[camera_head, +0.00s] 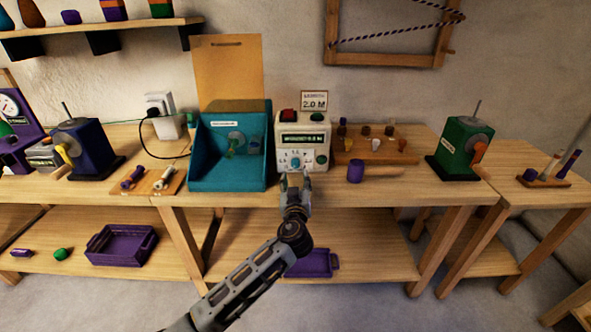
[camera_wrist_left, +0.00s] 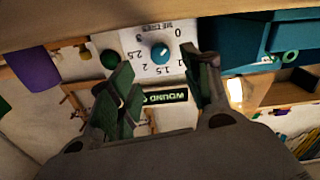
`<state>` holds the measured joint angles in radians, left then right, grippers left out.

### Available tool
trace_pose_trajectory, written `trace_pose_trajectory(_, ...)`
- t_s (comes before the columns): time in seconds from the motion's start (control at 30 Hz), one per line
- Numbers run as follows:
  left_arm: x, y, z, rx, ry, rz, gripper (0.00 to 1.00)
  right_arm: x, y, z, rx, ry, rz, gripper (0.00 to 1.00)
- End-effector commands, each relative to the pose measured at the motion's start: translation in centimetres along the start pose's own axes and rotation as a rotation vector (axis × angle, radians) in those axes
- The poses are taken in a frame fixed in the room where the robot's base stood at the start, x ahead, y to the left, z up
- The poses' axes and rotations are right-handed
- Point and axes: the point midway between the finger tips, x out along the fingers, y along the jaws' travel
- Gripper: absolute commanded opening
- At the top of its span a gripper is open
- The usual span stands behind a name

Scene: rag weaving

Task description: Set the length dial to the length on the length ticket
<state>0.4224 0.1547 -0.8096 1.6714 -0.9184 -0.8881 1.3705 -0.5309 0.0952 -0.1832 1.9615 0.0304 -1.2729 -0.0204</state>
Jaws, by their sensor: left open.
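The length ticket (camera_head: 314,101) stands behind the white control box (camera_head: 318,140) and reads 2.0 M. The length dial (camera_head: 296,162) is a blue knob low on the box's front. My left gripper (camera_head: 295,184) is just in front of and below the dial. In the wrist view its fingers (camera_wrist_left: 158,75) are apart and empty, with the dial beyond the gap.
A teal open box (camera_head: 228,183) stands close left of the control box. A purple cylinder (camera_head: 355,171) and a wooden rack (camera_head: 400,157) are to the right. A green machine (camera_head: 462,145) stands farther right and a blue one (camera_head: 85,145) at left.

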Motion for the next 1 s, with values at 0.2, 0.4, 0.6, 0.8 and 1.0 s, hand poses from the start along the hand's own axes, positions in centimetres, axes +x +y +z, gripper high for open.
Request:
trace_pose_trajectory(0.2,2.0,0.0,-0.1,0.0,0.001,-0.001,0.49,-0.5,-0.1,0.0,0.0,0.0,-0.002,0.4)
trace_pose_trajectory(0.4,3.8,0.0,-0.1,0.001,0.002,0.0,0.49,-0.3,-0.2,0.7,0.0,-0.015,-0.005,0.4)
trace_pose_trajectory(0.6,5.4,0.0,0.0,0.002,0.001,0.0,0.49,-0.5,-0.3,0.5,0.001,-0.008,-0.006,0.4)
trace_pose_trajectory(0.8,6.6,0.0,0.0,0.0,0.0,0.0,0.49,-1.0,-0.3,-0.2,0.0,0.008,-0.006,0.4)
trace_pose_trajectory(1.0,7.0,0.0,0.0,0.0,0.0,0.0,0.49,-1.1,-0.2,-0.4,0.0,0.011,-0.005,0.4)
